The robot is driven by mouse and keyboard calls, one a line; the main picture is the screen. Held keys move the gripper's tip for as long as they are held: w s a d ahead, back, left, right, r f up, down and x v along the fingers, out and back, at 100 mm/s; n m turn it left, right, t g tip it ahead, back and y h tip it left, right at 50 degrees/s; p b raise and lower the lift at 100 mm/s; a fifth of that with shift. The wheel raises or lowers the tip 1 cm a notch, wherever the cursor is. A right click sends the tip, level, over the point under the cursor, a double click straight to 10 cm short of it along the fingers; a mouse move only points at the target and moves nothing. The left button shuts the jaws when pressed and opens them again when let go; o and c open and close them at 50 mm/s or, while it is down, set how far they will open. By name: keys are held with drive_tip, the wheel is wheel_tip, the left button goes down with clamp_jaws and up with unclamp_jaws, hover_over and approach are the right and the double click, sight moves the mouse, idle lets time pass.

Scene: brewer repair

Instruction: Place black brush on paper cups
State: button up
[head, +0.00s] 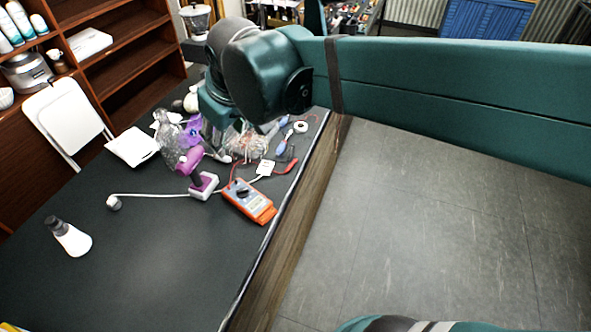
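I cannot make out a black brush or paper cups for certain. A white tapered object with a dark top (68,237) stands alone at the left of the dark table (150,275); I cannot tell whether it is a bottle or something else. My arm reaches in from the right, and its teal wrist hangs over the clutter at the table's far end. My gripper is at the end of that wrist, but its fingers cannot be told apart from the clutter, so its opening and any held thing are unclear.
A purple and white tool (200,175), an orange multimeter (248,201), a white cable (150,195) and clear plastic (172,145) crowd the table near its right edge. A white folding chair (68,115) and brown shelves (120,60) stand behind.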

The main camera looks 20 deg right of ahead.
drive_tip(key=s+d+f+m+t+h, duration=0.1)
drive_tip(key=s+d+f+m, duration=0.4)
drive_tip(key=s+d, duration=0.7)
wheel_tip(320, 180, down, 2)
drive_tip(key=shift+s+d+f+t, duration=0.1)
drive_tip(key=shift+s+d+t, duration=0.2)
drive_tip(key=shift+s, duration=0.35)
wheel_tip(320, 180, down, 10)
drive_tip(key=b, duration=1)
